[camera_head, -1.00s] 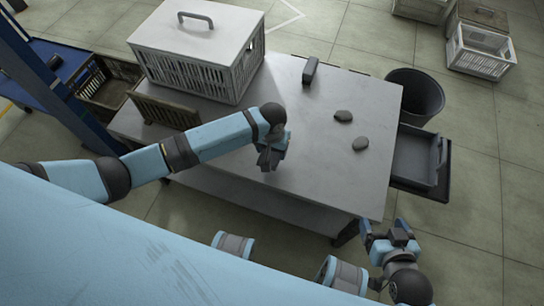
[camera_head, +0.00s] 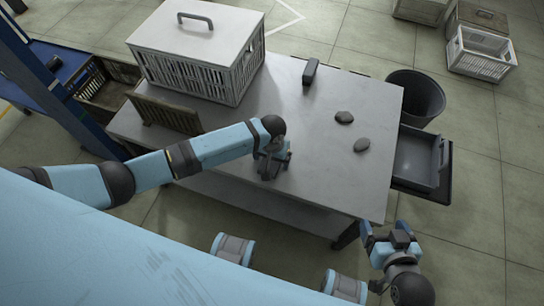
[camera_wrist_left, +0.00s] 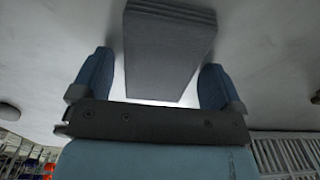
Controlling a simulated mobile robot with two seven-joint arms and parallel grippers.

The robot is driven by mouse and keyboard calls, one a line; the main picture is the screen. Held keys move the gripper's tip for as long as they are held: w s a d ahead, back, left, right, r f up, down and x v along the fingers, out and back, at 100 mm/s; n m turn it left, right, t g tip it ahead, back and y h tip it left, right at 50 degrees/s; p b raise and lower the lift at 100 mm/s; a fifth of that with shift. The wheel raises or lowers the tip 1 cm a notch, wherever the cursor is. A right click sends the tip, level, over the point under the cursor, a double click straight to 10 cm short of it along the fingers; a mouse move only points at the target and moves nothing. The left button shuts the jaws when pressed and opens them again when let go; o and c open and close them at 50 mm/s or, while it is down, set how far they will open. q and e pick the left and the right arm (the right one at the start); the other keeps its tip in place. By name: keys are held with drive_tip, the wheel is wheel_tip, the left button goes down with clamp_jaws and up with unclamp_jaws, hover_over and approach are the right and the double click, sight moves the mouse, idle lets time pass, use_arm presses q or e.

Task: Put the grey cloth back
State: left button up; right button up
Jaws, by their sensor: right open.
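The grey cloth (camera_wrist_left: 165,50) shows in the left wrist view as a dark grey folded stack with layered edges at its far end. It lies between the two blue fingers of my left gripper (camera_wrist_left: 155,75). A narrow light gap shows on its left side, and its right side is close to the other finger. In the head view, my left gripper (camera_head: 272,165) is over the front part of the table and largely hides the cloth. My right gripper (camera_head: 390,238) is open and empty, off the table's front right corner.
The grey table (camera_head: 240,140) carries a white slatted crate (camera_head: 195,55), a brown slatted rack (camera_head: 165,115), a small dark block (camera_head: 310,71) and two dark stones (camera_head: 344,117). A dark bin (camera_head: 414,97) and grey tray (camera_head: 415,160) stand at the right. The table's middle is clear.

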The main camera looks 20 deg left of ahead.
use_arm(q)
drive_tip(key=shift+r, duration=0.1)
wheel_tip(320, 180, up, 12)
drive_tip(key=p, duration=0.3)
drive_tip(key=s+d+m+t+h, duration=0.2)
drive_tip(key=s+d+t+h, duration=0.3)
drive_tip(key=s, duration=0.3)
drive_tip(key=s+a+r+t+y, duration=0.1)
drive_tip(key=s+a+r+t, duration=0.1)
drive_tip(key=s+a+t, duration=0.4)
drive_tip(key=s+a, duration=0.3)
drive_tip(key=shift+r+y, duration=0.3)
drive_tip(key=shift+r, duration=0.05)
use_arm(e)
drive_tip(key=shift+d+r, duration=0.2)
drive_tip(key=shift+r, duration=0.2)
drive_tip(key=shift+s, duration=0.1)
use_arm(q)
wheel_tip(320, 180, up, 16)
drive_tip(key=s+a+p, duration=0.1)
drive_tip(key=p, duration=2)
drive_tip(key=shift+a+m, duration=0.25)
drive_tip(key=shift+m, duration=0.05)
use_arm(e)
wheel_tip(320, 180, up, 16)
drive_tip(key=s+d, duration=0.1)
drive_tip(key=shift+d, duration=0.3)
